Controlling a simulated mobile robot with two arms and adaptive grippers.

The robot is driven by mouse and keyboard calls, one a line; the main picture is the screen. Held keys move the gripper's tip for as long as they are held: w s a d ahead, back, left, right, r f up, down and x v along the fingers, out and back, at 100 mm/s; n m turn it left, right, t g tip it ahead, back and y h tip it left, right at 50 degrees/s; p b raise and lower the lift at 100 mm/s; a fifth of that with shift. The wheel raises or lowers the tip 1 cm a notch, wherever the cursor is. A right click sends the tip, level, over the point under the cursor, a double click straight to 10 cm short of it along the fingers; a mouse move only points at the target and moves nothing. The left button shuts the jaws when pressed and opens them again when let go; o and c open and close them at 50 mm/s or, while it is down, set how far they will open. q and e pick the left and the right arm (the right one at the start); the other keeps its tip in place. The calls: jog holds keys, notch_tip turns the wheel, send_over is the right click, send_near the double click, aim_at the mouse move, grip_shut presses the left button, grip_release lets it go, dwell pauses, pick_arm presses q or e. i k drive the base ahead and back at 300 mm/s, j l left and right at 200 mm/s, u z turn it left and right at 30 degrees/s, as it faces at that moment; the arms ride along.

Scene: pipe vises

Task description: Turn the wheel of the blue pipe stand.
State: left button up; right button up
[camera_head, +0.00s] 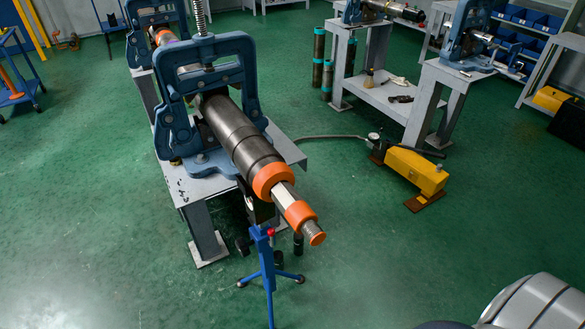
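The blue pipe stand (267,267) stands on the green floor near the lower middle of the view. It has a slim post on spread legs, with dark feet at the leg ends. It is under the front end of a long steel pipe (238,137) with orange collars. A small red knob (270,232) shows near the top of the stand. The stand's wheel is not clearly made out; dark parts lie close behind and beside the post. Neither gripper is in view.
A blue pipe vise (204,86) on a grey metal bench (290,152) holds the pipe. A yellow foot pump (415,170) with a hose lies to the right. Other benches line the back. Open green floor surrounds the stand at front left and right.

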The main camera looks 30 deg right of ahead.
aim_at(243, 247)
jog(key=i+l+z, duration=0.25)
jog(key=z, duration=0.15)
jog(key=i+l+u, duration=0.15)
jog(key=l, duration=0.4)
jog(key=i+l+u, duration=0.2)
jog(key=l, duration=0.4)
jog(key=l+u, duration=0.15)
jog(key=l, duration=0.45)
jog(key=i+l+u, duration=0.15)
jog(key=l, duration=0.45)
